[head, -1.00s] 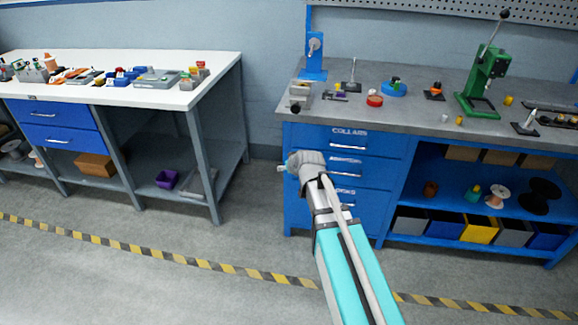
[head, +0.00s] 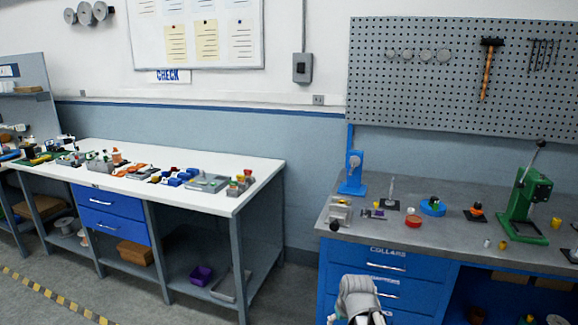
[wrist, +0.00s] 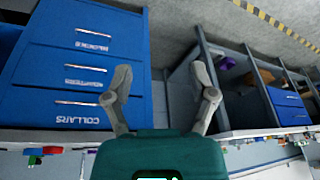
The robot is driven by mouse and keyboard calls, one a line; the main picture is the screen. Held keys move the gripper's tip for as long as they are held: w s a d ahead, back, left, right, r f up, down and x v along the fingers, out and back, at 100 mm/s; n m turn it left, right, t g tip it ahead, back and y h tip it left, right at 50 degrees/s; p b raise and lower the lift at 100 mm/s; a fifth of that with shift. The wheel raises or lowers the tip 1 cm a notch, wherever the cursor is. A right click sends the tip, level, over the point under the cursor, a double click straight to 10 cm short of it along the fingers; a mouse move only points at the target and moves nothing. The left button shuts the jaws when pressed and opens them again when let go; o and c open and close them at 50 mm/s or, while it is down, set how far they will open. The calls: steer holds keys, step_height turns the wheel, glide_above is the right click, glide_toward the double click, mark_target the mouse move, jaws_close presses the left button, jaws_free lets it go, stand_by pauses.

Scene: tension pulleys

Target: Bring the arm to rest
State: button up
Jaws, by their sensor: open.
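My gripper (wrist: 160,70) is open and empty in the wrist view, its two grey fingers spread apart with nothing between them. In the head view only the grey end of my arm (head: 358,296) shows at the bottom edge, in front of the blue drawer cabinet; the fingers cannot be made out there. The wrist view is upside down and shows the drawer cabinet (wrist: 75,60) on the left, with open floor beyond the fingers.
A grey-topped workbench (head: 300,232) on the right carries a green press (head: 527,200) and several small parts. A white-topped table (head: 225,207) with parts stands left. Clear floor lies between them. A pegboard (head: 440,125) hangs above the workbench.

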steer(key=s+d+r+m+g+h+p, duration=0.1)
steer(key=s+d+r+g+p, duration=0.1)
steer(key=s, duration=0.6)
steer(key=shift+s+r+g+p, duration=0.4)
steer(key=shift+r+g, duration=0.1)
steer(key=shift+g, duration=0.1)
stand_by(0.7)
